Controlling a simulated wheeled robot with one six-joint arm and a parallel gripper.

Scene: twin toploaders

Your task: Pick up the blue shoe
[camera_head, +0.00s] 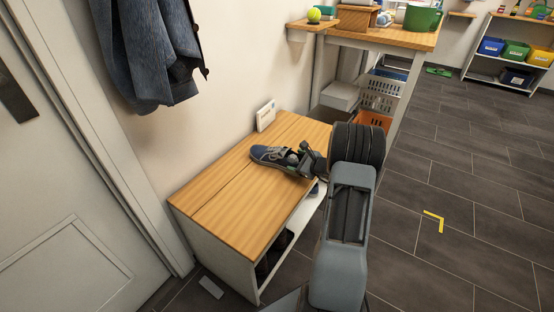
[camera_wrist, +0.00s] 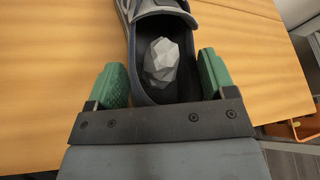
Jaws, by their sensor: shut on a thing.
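The blue shoe (camera_head: 268,153) lies on the wooden top of a low bench, its toe pointing left in the head view. My gripper (camera_head: 305,160) is at its heel end. In the wrist view the shoe (camera_wrist: 164,17) sits between the two green fingers of my gripper (camera_wrist: 162,80), which are shut on its heel. A grey faceted lump (camera_wrist: 161,62) lies inside the shoe's opening. The shoe's sole is hidden in the wrist view, and I cannot tell whether it touches the bench.
The bench (camera_head: 222,203) stands against the wall, with a small white card (camera_head: 265,116) at its back. Dark items are on its lower shelf. A blue jacket (camera_head: 150,50) hangs at the left. A taller table (camera_head: 385,37) stands behind. The tiled floor at right is mostly clear.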

